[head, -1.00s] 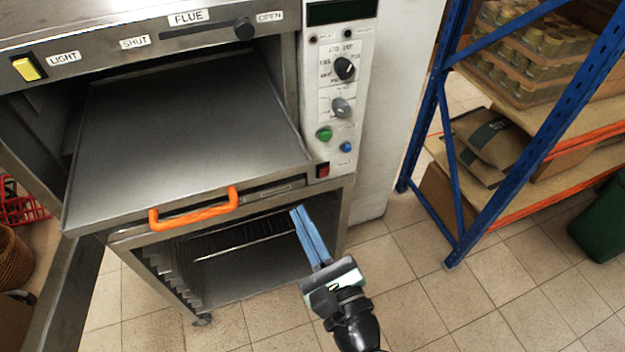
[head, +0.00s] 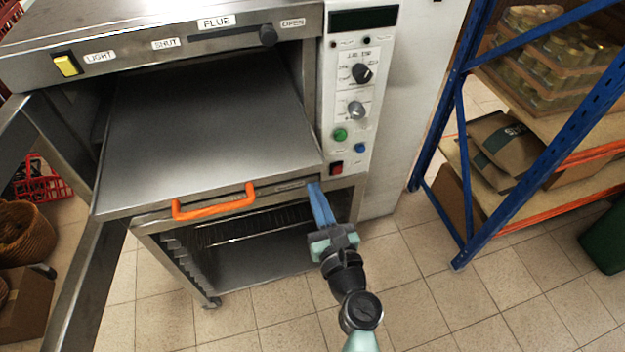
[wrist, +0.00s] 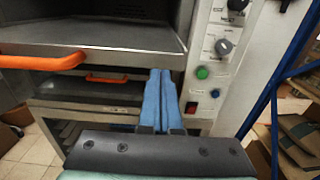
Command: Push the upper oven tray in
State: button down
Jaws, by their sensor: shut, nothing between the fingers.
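The upper oven tray (head: 215,125) is a wide grey metal sheet that sticks out of the oven's open chamber. Its orange handle (head: 213,203) is on the front edge; in the wrist view the handle (wrist: 40,62) is at the upper left. A second orange handle (wrist: 107,78) shows lower and farther back, on a lower tray front. My gripper (head: 314,187) is shut and empty, its blue fingers pointing at the oven near the tray's front right corner, right of the handle. In the wrist view the fingertips (wrist: 164,74) overlap the picture just below that corner; I cannot tell whether they touch anything.
The control panel (head: 352,100) with knobs and buttons is right of the chamber. An open rack compartment (head: 262,262) lies below. An open door (head: 85,290) stands at the left. A blue shelf frame (head: 462,220) is at the right, with free tiled floor (head: 425,275) before it.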

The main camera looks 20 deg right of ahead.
jog(key=shift+w, duration=1.25)
